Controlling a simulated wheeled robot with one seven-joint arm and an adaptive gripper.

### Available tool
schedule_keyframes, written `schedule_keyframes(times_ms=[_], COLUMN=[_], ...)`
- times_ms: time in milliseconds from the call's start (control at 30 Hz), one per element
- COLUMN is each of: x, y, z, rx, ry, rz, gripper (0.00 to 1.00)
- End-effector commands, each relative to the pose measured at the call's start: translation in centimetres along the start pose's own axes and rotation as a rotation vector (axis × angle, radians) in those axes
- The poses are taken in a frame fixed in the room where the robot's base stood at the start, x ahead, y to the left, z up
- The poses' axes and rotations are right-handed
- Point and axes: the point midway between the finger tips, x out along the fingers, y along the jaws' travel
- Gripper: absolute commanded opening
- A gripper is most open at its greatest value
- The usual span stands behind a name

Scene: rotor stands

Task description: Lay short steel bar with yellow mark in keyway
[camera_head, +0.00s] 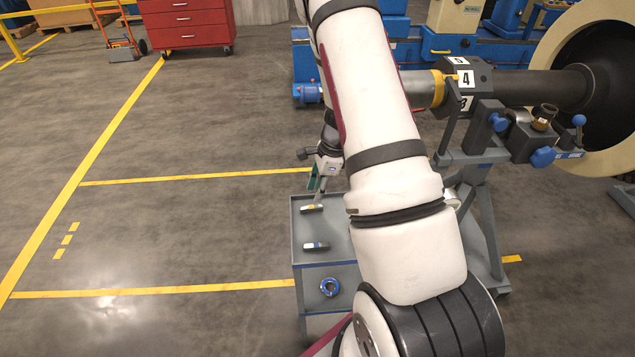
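A short dark bar with a yellow mark (312,208) lies on the top of a grey cart (300,228), near its far left part. My gripper (318,190) points down just above this bar, small and partly behind my arm. I cannot tell whether its fingers touch the bar or are open or shut. A steel shaft (540,88) lies across a stand, with a dark faceted hub (470,85) numbered 5, 4 and 3 and a yellow band (438,88) beside it. I cannot make out the keyway clearly.
A second bar with a blue mark (316,246) lies nearer on the cart. A blue ring (329,287) sits lower at the cart's front. The stand (482,195) with blue knobs is right of my arm. Open floor lies left; a red cabinet (187,24) stands behind.

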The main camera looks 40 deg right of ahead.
Motion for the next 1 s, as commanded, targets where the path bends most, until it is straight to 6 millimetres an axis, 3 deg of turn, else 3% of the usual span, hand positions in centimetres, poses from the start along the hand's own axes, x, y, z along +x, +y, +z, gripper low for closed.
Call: schedule_keyframes(times_ms=[200, 400, 900, 1000], x=[3.3, 5.3, 6.2, 6.2], y=[-0.1, -0.1, 0.0, 0.0], z=[0.0, 0.0, 0.0, 0.0], rx=[0.001, 0.0, -0.001, -0.001], ry=[0.0, 0.001, 0.001, 0.001], rz=[0.001, 0.0, 0.0, 0.0], gripper=[0.3, 0.3, 0.3, 0.1])
